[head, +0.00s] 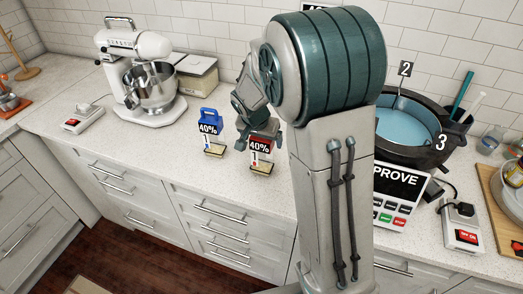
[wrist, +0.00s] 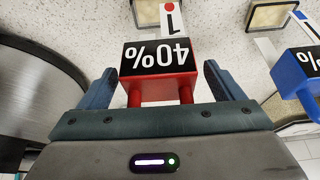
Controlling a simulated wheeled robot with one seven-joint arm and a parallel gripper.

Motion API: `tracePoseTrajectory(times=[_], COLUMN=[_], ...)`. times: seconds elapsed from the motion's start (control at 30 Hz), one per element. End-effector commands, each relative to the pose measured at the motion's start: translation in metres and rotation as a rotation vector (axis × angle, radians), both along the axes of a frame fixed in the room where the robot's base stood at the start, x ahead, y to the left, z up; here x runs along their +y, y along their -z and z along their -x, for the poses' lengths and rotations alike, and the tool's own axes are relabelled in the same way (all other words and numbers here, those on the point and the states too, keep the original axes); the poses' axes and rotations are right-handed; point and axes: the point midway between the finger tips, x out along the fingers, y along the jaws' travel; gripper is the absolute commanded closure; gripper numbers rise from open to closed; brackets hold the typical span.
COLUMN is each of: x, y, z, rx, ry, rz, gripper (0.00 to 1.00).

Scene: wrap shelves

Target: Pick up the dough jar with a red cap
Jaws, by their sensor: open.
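The red-capped dough jar (head: 261,146) stands on the counter in the head view, with a dark "40%" label and a small "1" tag below it. My gripper (head: 243,132) is beside its top and partly covers it. In the wrist view, the red cap (wrist: 160,92) shows its red handle posts and the upside-down label. The open fingers of my gripper (wrist: 162,88) stand on either side of the red handle, with gaps visible. A similar blue-capped jar (head: 209,122) stands just left in the head view. It also shows at the right edge of the wrist view (wrist: 302,72).
A white stand mixer (head: 138,52) with a steel bowl stands at the back left. A dark pan (head: 412,160) with blue contents and an "APPROVE" panel (head: 402,195) are to the right.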

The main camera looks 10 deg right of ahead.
Motion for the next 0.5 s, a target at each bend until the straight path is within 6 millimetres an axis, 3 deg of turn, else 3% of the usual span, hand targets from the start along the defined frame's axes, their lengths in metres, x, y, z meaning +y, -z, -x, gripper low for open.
tracePoseTrajectory(times=[0.37, 0.5], x=[-0.0019, -0.0017], y=[0.0079, 0.0077], z=[-0.0025, -0.0024], rx=[-0.001, -0.001], ry=[0.001, 0.001], rz=[-0.001, -0.001], gripper=[0.16, 0.54])
